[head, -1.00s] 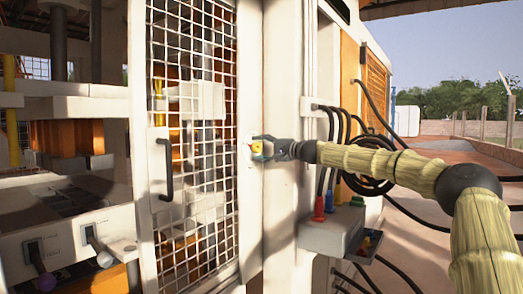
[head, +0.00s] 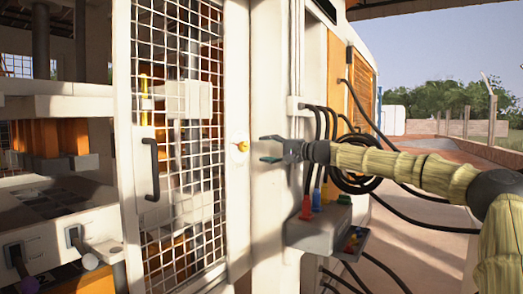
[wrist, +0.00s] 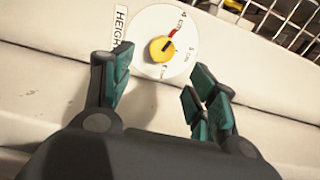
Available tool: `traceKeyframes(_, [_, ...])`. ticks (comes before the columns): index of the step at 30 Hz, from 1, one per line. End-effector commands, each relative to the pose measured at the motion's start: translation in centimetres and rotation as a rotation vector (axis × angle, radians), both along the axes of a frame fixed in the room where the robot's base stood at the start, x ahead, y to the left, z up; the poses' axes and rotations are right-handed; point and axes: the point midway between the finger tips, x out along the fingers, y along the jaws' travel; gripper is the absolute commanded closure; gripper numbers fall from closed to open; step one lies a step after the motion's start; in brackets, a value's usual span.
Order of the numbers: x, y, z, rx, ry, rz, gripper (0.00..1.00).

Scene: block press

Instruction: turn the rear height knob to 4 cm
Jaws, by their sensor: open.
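The yellow height knob (head: 241,147) is on the white post right of the mesh door. In the wrist view the knob (wrist: 162,48) sits in a round white dial (wrist: 150,23) beside a HEIGHT label (wrist: 121,27). Its red pointer (wrist: 172,34) points up and right, at or close to the 4 cm mark. My gripper (head: 264,149) is open and empty, a short gap right of the knob. In the wrist view my gripper (wrist: 160,85) has its teal fingers spread, with the knob beyond the gap between them. Nothing hides the knob.
The mesh door (head: 182,100) with a black handle (head: 151,168) stands left of the knob. A control box (head: 322,225) with red and blue plugs, and coiled black cables (head: 352,178), are below and beyond my arm. Open paved ground lies at the right.

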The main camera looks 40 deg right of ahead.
Motion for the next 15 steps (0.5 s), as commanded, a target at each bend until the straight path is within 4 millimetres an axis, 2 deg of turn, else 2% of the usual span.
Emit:
traceKeyframes(6, [-1.7, -0.8, 0.1, 0.0, -0.002, 0.0, 0.42])
traceKeyframes(15, [-2.8, -1.2, 0.0, 0.001, -0.001, 0.0, 0.42])
